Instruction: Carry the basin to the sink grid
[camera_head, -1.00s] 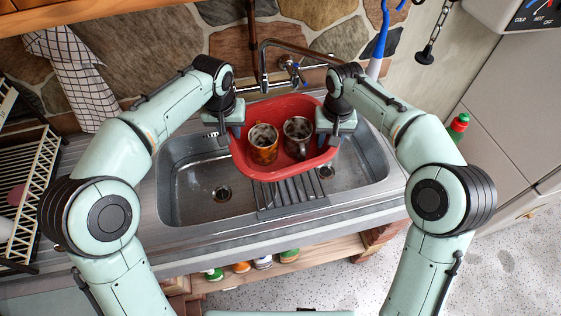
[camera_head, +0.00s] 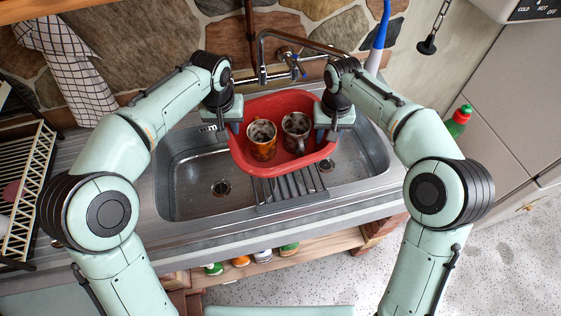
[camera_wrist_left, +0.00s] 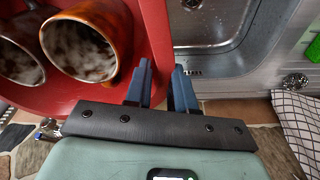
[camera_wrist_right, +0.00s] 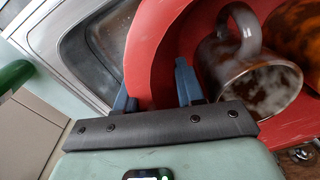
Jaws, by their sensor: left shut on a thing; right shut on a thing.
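The red basin (camera_head: 285,104) is held above the sink, with two mugs standing in it. One is an amber-brown mug (camera_head: 262,140), the other a darker brown mug (camera_head: 297,133). My left gripper (camera_head: 231,122) is shut on the basin's left rim. In the left wrist view its blue fingers (camera_wrist_left: 160,88) straddle the red wall. My right gripper (camera_head: 326,122) is shut on the right rim, its fingers (camera_wrist_right: 157,85) also astride the wall in the right wrist view. The sink grid (camera_head: 291,188) shows partly in front of the basin; its back part is hidden beneath.
The steel sink (camera_head: 185,180) has bare floor and a drain left of the grid. A tap (camera_head: 262,60) stands behind the basin. A dish rack (camera_head: 25,190) is at far left, a green bottle (camera_head: 458,121) at right. Bottles stand on a shelf below.

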